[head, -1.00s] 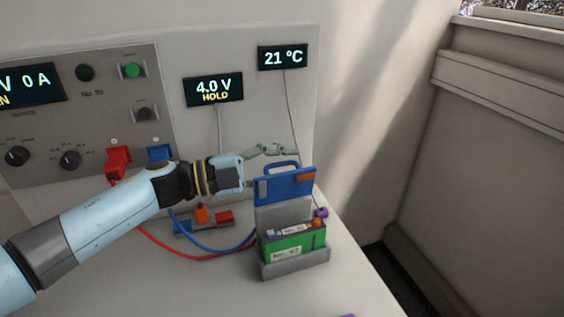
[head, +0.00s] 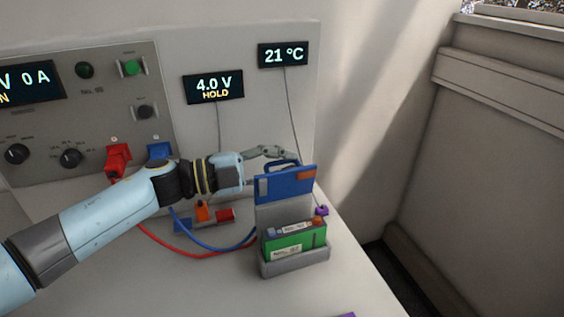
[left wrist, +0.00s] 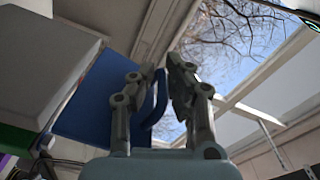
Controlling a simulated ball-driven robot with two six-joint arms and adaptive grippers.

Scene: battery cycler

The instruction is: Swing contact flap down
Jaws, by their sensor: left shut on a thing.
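The blue contact flap (head: 285,185) stands raised, slightly tilted, above the green battery (head: 290,246). The battery sits in a grey holder (head: 297,267) on the bench. A blue loop handle rises from the flap's top edge. My left gripper (head: 287,157) is at this handle, its fingers closed on it. In the left wrist view, my left gripper (left wrist: 160,85) has its fingers either side of the blue handle, with the blue flap (left wrist: 85,107) to the left. My right gripper is not in view.
Red and blue cables run from the control panel (head: 90,110) across the bench to the holder. Displays reading 4.0 V HOLD (head: 213,87) and 21 °C (head: 283,55) hang on the back wall.

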